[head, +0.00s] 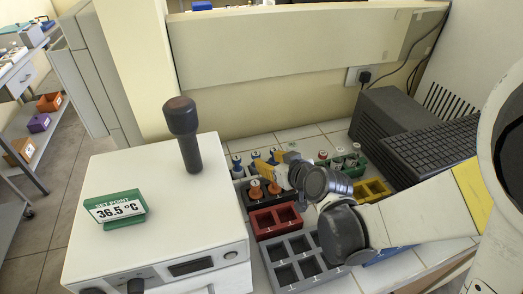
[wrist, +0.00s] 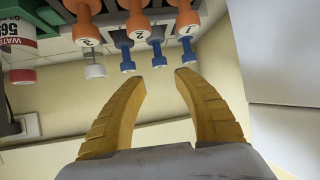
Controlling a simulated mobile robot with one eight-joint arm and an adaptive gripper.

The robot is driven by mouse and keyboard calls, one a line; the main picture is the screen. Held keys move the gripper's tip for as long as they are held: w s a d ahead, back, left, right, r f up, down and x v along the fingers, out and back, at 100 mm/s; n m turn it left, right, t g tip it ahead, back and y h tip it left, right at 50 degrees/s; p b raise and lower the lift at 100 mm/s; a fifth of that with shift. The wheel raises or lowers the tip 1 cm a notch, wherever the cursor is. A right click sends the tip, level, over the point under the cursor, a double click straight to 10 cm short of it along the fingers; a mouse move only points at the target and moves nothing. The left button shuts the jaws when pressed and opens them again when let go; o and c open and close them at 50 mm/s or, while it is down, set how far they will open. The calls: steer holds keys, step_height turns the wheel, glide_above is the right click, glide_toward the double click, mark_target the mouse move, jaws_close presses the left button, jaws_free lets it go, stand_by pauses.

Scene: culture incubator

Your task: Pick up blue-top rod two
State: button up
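Blue-top rod two (wrist: 156,52) is the middle of three blue-top rods in the wrist view, which shows the scene upside down. It stands just past my gripper (wrist: 160,77), roughly in line with the gap between the yellow fingers. The fingers are open with nothing between them. Blue-top rod one (wrist: 187,50) is to its right and rod three (wrist: 127,55) to its left. In the head view the blue-top rods (head: 256,163) stand in a rack at the back left of the bench racks. My gripper (head: 283,177) is beside them there, its fingers partly hidden.
Orange-top rods (wrist: 138,25) stand close by the blue ones. A red rack (head: 275,219) and a grey rack (head: 296,262) lie nearer, with a yellow rack (head: 372,190) right. The white incubator box (head: 150,215) borders the left; a wall (head: 260,110) is behind.

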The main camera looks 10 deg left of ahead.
mark_target(257, 155)
steer(key=b+x, duration=0.1)
steer(key=x, duration=0.3)
steer(key=shift+s+f, duration=0.1)
steer(key=shift+f, duration=0.05)
steer(key=b+x, duration=0.2)
steer(key=x, duration=0.3)
steer(key=shift+w+a+f, duration=0.1)
steer(key=shift+w+a, duration=0.05)
steer(key=shift+w, duration=0.2)
steer(key=shift+s, duration=0.1)
jaws_close()
